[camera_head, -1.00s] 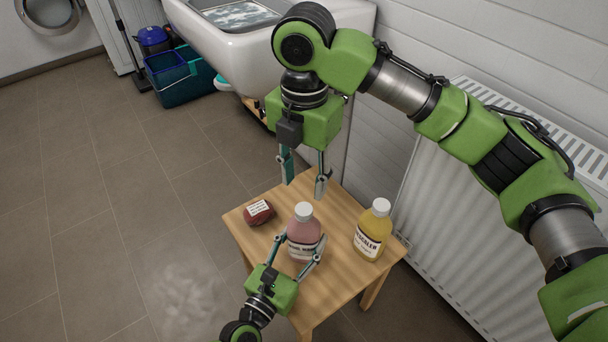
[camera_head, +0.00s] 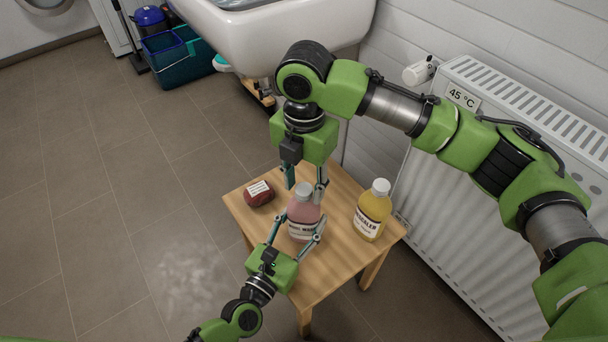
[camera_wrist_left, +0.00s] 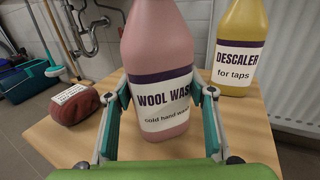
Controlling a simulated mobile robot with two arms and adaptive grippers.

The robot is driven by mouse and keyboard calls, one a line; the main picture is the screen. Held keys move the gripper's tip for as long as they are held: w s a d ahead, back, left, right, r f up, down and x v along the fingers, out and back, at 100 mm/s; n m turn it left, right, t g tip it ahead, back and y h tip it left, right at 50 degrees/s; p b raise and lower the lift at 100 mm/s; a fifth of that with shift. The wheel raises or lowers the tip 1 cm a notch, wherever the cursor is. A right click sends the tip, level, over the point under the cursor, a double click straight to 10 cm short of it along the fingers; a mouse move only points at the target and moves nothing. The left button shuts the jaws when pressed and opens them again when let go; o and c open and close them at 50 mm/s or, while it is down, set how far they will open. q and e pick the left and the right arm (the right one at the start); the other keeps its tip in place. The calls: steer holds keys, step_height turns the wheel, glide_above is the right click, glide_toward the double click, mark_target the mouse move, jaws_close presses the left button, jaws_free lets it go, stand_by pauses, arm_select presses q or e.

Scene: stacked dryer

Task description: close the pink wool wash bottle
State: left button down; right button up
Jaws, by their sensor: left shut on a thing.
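The pink wool wash bottle (camera_head: 304,215) stands upright on a small wooden table (camera_head: 338,265). Its white cap (camera_head: 304,190) sits on its neck; I cannot tell how tightly. My left gripper (camera_head: 296,235) is shut on the bottle's lower body from the front. The left wrist view shows its fingers on both sides of the pink bottle (camera_wrist_left: 155,60), at the "WOOL WASH" label. My right gripper (camera_head: 305,187) points down from above, open, its fingers left and right of the cap. Contact with the cap cannot be made out. The cap is out of the left wrist view.
A yellow descaler bottle (camera_head: 372,212) with a white cap stands to the right on the table. A dark red labelled item (camera_head: 259,194) lies at the left. A radiator (camera_head: 450,190) is beyond the table's right side, and a white sink (camera_head: 290,40) behind. Floor to the left is free.

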jaws_close()
steer(key=m, duration=0.4)
steer(key=shift+a, duration=0.1)
steer(key=m, duration=0.4)
steer(key=shift+f+m, duration=0.1)
steer(key=shift+m, duration=0.2)
steer(key=m, duration=1.4)
steer(key=shift+o, duration=0.7)
jaws_free()
